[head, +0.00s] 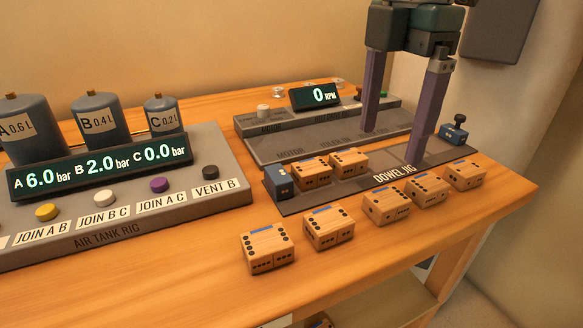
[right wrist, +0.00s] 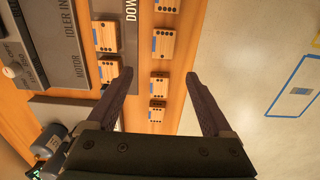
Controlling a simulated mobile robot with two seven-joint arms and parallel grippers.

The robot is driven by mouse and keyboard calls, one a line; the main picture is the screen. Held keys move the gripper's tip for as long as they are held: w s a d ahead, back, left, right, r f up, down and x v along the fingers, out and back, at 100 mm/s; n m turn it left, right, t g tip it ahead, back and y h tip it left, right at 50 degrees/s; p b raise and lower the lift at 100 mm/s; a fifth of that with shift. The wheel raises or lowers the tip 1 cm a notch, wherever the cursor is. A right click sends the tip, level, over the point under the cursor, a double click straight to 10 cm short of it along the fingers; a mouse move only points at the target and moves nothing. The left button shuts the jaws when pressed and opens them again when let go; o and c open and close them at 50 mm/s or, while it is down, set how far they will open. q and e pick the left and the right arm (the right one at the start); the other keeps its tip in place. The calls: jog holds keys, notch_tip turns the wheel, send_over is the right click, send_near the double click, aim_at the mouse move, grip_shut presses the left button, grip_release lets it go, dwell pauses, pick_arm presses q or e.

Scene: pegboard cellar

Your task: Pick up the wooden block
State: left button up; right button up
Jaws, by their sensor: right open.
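Several similar wooden blocks with dark dots and a blue strip are in the head view. Five stand in a row along the table's front, from the nearest block (head: 267,250) past a middle block (head: 386,207) to the far-right block (head: 465,175). Two more, a left jig block (head: 311,174) and a right jig block (head: 348,162), sit on the dowel jig (head: 350,188). My right gripper (head: 392,146) is open and empty, fingers pointing down around the jig's right part. In the right wrist view, row blocks (right wrist: 159,85) appear between its spread fingers (right wrist: 160,78). My left gripper is out of view.
The air tank rig (head: 225,185) with tanks and buttons fills the left. A motor rig with an RPM display (head: 316,96) stands behind the jig. A blue clamp (head: 453,134) is at the jig's right end. The front-left table is clear.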

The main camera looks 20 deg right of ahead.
send_over(381, 199)
jog(key=f, duration=0.4)
jog(key=shift+a+f, duration=0.2)
jog(key=shift+a, duration=0.1)
jog(key=f, duration=0.1)
jog(key=f+b, duration=0.1)
jog(key=f, duration=0.3)
jog(key=shift+s+d+f, duration=0.1)
jog(key=shift+d, duration=0.15)
jog(key=shift+c, duration=0.2)
grip_shut()
